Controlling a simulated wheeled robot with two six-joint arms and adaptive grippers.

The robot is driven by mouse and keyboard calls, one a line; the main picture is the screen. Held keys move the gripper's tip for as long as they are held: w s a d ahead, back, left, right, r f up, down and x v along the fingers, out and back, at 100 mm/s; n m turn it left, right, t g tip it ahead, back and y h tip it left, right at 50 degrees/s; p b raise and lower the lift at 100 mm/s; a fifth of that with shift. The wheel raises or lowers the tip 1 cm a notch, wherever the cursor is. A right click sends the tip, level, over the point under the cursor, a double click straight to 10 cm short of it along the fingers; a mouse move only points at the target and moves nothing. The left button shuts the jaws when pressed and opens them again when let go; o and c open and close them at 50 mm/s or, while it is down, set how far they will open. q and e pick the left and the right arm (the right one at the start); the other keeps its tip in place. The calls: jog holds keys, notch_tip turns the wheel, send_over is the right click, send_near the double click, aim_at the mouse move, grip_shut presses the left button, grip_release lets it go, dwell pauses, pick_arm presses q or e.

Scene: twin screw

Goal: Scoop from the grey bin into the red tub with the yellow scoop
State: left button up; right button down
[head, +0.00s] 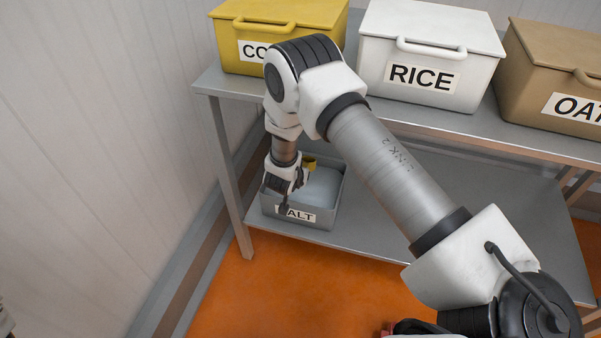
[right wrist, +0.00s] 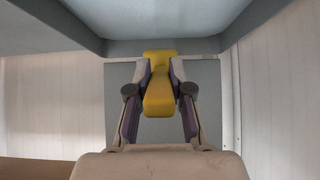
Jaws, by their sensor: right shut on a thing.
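The grey bin (head: 322,222), labelled SALT, stands open on the lower shelf with a pale fill inside. My right arm reaches down to it from the right. My right gripper (head: 284,188) is over the bin's left part. A bit of the yellow scoop (head: 309,161) shows behind the gripper, at the bin's back. In the right wrist view, the gripper (right wrist: 160,78) is shut on the yellow scoop (right wrist: 159,100), with one finger on each side. Whether the scoop holds anything cannot be seen. A small red patch (head: 387,329) at the bottom edge may be the red tub, mostly hidden by my arm.
On the upper shelf stand a yellow box (head: 240,58), a white RICE box (head: 415,82) and a brown box (head: 545,70) labelled OAT-something. The upper shelf (head: 450,121) overhangs the bin's back. A wall (head: 90,150) is at the left. The orange floor (head: 300,290) in front looks clear.

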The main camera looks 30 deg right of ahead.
notch_tip(320, 180, down, 8)
jog(key=w+d+b, duration=0.1)
jog(key=b, duration=0.5)
jog(key=shift+w+d+r, duration=0.15)
jog(key=shift+d, duration=0.15)
dwell(0.7)
jog(key=shift+t+h, duration=0.3)
jog(key=r+p, duration=0.4)
jog(key=r, duration=0.2)
jog(key=shift+a, duration=0.2)
jog(key=shift+s+a+r, duration=0.1)
jog(key=shift+s+a, duration=0.05)
jog(key=shift+s, duration=0.1)
jog(key=shift+s+a+r+t+h, duration=0.1)
jog(key=shift+r+t+h, duration=0.4)
jog(key=shift+h, duration=0.05)
jog(key=shift+s+a+r+t+h, duration=0.1)
jog(key=shift+r+t+h, duration=0.35)
jog(key=shift+t+h, duration=0.1)
jog(key=shift+f, duration=0.1)
